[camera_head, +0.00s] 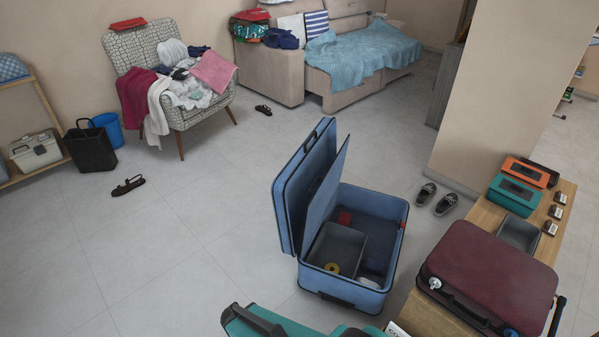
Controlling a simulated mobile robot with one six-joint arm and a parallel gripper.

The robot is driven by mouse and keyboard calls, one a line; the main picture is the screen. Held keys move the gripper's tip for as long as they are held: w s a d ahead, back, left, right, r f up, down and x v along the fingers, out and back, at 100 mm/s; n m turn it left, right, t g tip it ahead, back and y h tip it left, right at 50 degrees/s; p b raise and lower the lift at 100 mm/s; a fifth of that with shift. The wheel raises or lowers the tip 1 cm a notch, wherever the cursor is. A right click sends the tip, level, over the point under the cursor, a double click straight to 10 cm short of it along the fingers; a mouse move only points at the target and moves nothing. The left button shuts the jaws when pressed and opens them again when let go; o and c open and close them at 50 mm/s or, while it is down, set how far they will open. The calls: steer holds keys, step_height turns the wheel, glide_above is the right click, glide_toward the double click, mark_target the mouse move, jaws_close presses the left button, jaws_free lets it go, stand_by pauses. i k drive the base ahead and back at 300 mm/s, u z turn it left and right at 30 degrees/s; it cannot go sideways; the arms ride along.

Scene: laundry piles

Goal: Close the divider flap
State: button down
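A blue suitcase (336,287) stands open on the floor near the centre of the picture. Its lid (286,210) is raised on the left side. The divider flap (324,195) is a thin panel that stands up at a slant between the lid and the open base, leaning toward the lid with a gap at its top. In the base are a grey tray (350,245) with a yellow ring-shaped item (332,268), and a red item (345,218). Part of the base's interior is hidden by the flap.
A wooden bench (568,215) on the right bears a maroon case (490,272) and a teal box (513,195). Shoes (446,204) lie right of the suitcase.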

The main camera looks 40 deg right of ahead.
mark_target(321, 198)
steer(key=i, duration=1.15)
steer(key=z, duration=0.05)
